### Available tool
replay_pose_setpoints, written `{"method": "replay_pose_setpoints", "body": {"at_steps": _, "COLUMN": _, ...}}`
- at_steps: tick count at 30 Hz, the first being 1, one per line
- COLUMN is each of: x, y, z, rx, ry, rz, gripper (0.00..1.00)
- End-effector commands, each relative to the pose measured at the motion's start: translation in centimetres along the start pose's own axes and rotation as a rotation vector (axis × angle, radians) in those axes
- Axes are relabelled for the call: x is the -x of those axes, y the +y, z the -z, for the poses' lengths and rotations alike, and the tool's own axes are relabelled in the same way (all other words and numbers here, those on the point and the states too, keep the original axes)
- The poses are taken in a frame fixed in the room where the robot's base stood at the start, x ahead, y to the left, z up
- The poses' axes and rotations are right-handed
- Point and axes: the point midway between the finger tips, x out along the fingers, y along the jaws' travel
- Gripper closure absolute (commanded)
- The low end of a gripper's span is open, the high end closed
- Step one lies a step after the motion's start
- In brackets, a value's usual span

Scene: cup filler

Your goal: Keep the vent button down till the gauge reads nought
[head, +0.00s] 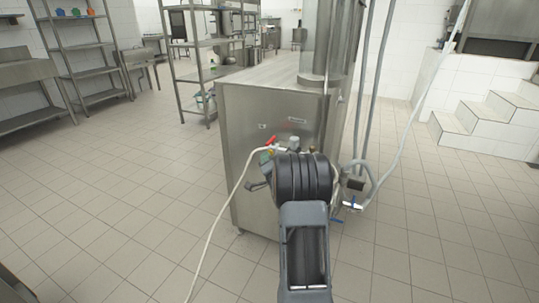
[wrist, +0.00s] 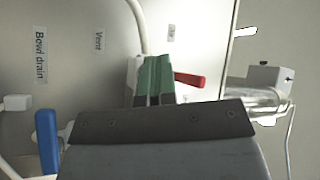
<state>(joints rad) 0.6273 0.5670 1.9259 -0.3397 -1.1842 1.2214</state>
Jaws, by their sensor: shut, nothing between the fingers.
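The steel machine (head: 262,112) carries the valve fittings on its front. In the wrist view a "Vent" label (wrist: 98,42) is on its panel, left of my fingers. My gripper (wrist: 154,65) has its two green fingers together, with nothing seen between them, their tips close to the panel. No vent button can be made out; my fingers and the dark bar behind them cover part of the panel. I cannot tell whether they touch anything. In the head view my arm hides most of the gripper. No gauge is readable in either view.
A red lever (wrist: 190,79) is just right of my fingers, and shows in the head view (head: 271,141). A blue handle (wrist: 47,140) is at lower left, near the "Bowl drain" label (wrist: 40,56). A white hose (head: 223,212) hangs to the floor. Open tiled floor lies left.

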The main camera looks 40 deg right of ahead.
Motion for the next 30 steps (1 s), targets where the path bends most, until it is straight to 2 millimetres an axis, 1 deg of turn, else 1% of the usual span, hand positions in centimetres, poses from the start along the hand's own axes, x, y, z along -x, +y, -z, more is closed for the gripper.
{"method": "replay_pose_setpoints", "body": {"at_steps": 8, "x": 0.9, "y": -0.6, "z": -0.7, "rx": -0.001, "ry": 0.0, "rz": 0.0, "gripper": 1.0}}
{"method": "replay_pose_setpoints", "body": {"at_steps": 20, "x": 1.1, "y": -0.8, "z": -0.8, "rx": 0.0, "ry": -0.001, "rz": 0.001, "gripper": 1.0}}
{"method": "replay_pose_setpoints", "body": {"at_steps": 30, "x": 3.3, "y": -2.4, "z": -2.5, "rx": 0.0, "ry": -0.002, "rz": 0.001, "gripper": 1.0}}
